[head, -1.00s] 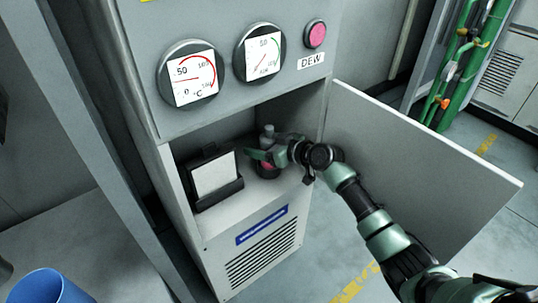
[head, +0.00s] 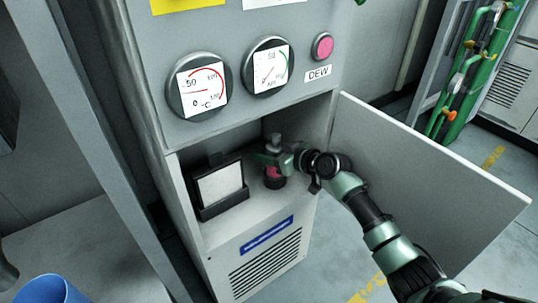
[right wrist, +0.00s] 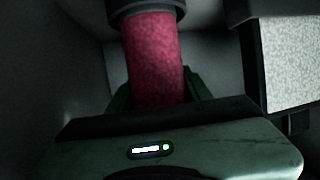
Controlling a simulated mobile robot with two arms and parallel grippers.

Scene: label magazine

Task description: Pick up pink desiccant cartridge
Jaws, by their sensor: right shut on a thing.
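The pink desiccant cartridge (head: 273,172) is in the open cabinet compartment, with a grey top above my gripper and a dark part below it. My right gripper (head: 268,158) is shut around its middle. In the right wrist view the cartridge (right wrist: 154,58) fills the space between the fingers, upright, with a dark end cap (right wrist: 146,8) at the top of the picture. A dark round base or socket (head: 274,182) is at its lower end; I cannot tell whether they touch. My left gripper is not in view.
A black holder with a pale panel (head: 220,184) stands left of the cartridge in the compartment, close to my gripper. The open cabinet door (head: 430,170) is to the right, beside my right arm. A blue bin (head: 48,290) is at lower left.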

